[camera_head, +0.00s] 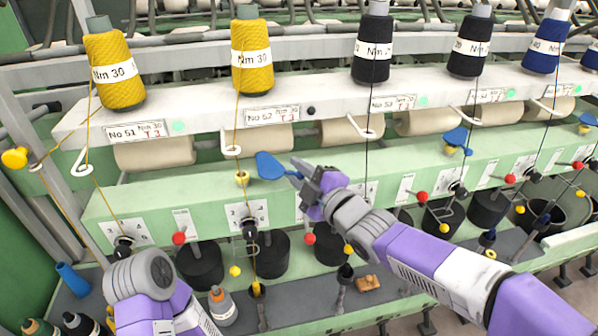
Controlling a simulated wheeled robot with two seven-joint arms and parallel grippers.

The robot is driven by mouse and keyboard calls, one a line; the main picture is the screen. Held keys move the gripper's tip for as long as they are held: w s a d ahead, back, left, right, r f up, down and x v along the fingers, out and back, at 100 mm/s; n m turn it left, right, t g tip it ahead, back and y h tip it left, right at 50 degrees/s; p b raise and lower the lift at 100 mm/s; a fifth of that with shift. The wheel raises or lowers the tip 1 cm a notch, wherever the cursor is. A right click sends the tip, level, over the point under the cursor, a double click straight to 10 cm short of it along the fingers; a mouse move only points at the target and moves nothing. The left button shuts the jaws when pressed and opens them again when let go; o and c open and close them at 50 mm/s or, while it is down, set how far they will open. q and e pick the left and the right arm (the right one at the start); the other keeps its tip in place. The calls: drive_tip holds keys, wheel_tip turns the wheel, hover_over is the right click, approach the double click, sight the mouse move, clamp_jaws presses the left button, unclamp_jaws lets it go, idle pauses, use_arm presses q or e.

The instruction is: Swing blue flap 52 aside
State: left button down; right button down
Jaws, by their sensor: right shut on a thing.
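Blue flap 52 (268,165) sits on the front of the pale green rail, below the label No 52 (272,115). It lies just right of a yellow thread guide (242,177). My right gripper (297,175) reaches in from the lower right and is shut on the right end of the flap. The flap's left, broad part shows clear of the fingers. My left arm shows at the bottom left, but its gripper is not in view.
A yellow bobbin (252,55) stands above, its thread running down through a white hook (232,150). Another blue flap (457,138) is further right. Red knobs (310,239) and dark cans (200,265) line the machine below. A grey bottle (222,307) stands near my left arm.

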drive_tip(key=shift+d+r, duration=0.1)
drive_tip(key=shift+r, duration=0.25)
drive_tip(key=c, duration=1.1)
unclamp_jaws()
drive_tip(key=shift+w, duration=0.1)
drive_tip(key=shift+f, duration=0.15)
drive_tip(key=shift+v, duration=3.75)
